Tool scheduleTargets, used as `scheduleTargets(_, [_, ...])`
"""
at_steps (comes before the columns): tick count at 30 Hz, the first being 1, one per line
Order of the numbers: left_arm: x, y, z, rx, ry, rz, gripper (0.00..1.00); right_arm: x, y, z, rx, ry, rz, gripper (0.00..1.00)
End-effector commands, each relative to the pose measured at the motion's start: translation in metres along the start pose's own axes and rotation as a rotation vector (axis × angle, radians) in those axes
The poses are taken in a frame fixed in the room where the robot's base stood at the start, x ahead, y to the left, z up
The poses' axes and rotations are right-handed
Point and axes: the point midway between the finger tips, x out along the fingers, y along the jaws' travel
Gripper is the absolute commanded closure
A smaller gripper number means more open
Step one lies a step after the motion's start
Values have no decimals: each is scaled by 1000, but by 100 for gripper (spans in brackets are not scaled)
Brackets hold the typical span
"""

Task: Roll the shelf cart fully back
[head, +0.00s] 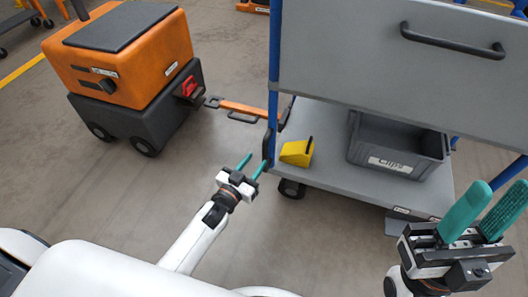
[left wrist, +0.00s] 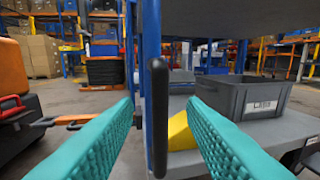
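The shelf cart (head: 390,50) has grey panels and blue posts, and fills the right of the head view. A black upright handle (head: 267,143) is on its left post; it also shows in the left wrist view (left wrist: 158,115). My left gripper (head: 254,162) is open just short of this handle. In the left wrist view the handle appears between the two teal fingers, with clear space on both sides. My right gripper (head: 502,187) is open and empty at the lower right, in front of the cart.
An orange and dark grey tugger (head: 125,70) stands left of the cart, with an orange tow bar (head: 243,107) reaching toward it. The lower shelf holds a grey bin (head: 398,145) and a yellow wedge (head: 297,152). The floor left of my left arm is clear.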

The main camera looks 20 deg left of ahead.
Motion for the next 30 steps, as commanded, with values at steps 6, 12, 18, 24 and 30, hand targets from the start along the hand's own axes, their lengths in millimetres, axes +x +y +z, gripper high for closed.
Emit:
scheduleTargets(6, [43, 0, -2, 0, -2, 0, 62, -17, 0, -4, 0, 2, 0, 64])
scheduleTargets(12, [63, -1, -2, -1, 0, -1, 62, -14, 0, -6, -2, -18, 10, 64])
scheduleTargets(18, [68, 0, -1, -1, 1, 0, 62, -12, 0, -7, -3, -20, 13, 64])
scheduleTargets(24, [68, 0, -1, -1, 2, 0, 69, -11, 0, -7, -3, -22, 13, 64])
scheduleTargets(30, [67, 0, -1, -1, 2, 0, 100, -11, 0, -6, -3, -22, 11, 64])
